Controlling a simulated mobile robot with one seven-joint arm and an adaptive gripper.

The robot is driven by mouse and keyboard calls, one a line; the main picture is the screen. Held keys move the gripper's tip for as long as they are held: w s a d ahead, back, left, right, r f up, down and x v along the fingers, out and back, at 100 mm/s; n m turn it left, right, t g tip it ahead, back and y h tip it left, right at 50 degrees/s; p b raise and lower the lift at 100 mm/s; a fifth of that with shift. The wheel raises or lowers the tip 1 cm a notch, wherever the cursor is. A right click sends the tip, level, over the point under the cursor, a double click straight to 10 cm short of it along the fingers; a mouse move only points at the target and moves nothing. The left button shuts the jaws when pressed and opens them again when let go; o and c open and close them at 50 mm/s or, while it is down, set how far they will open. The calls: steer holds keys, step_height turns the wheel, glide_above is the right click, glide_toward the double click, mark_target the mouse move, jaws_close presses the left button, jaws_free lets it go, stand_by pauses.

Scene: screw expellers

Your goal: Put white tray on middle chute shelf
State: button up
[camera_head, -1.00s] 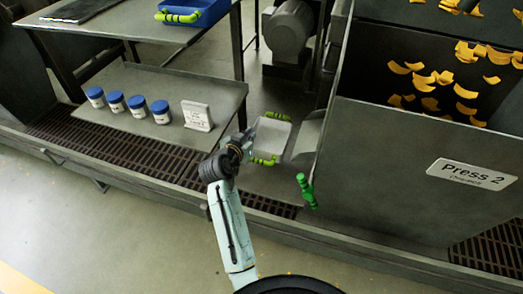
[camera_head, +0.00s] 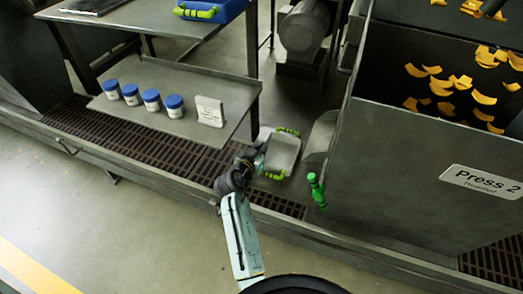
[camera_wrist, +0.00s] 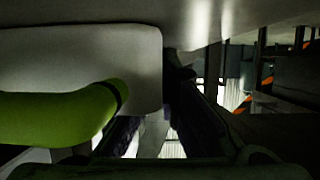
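The white tray (camera_head: 284,153) has a lime-green handle at its far end and another at its near end. My gripper (camera_head: 259,158) is at the tray's left edge in the head view and appears shut on it. The tray is held over the floor gap between the low shelf and the press. In the wrist view the tray (camera_wrist: 80,50) and one green handle (camera_wrist: 60,113) fill the left, close to the dark fingers (camera_wrist: 165,120); the exact contact is shaded. A grey chute (camera_head: 321,135) juts from the press, right of the tray. I cannot tell which shelf is the middle chute shelf.
A low grey shelf (camera_head: 235,92) at left holds several blue-lidded jars (camera_head: 151,99) and a white sign (camera_head: 209,111). A blue tray (camera_head: 210,8) sits on the table above. The Press 2 bin (camera_head: 400,160) and a green lever (camera_head: 316,190) stand at right.

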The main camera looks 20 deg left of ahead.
steer(key=o, duration=0.5)
steer(key=shift+r, duration=0.2)
steer(key=v, duration=1.2)
steer(key=shift+b, duration=0.3)
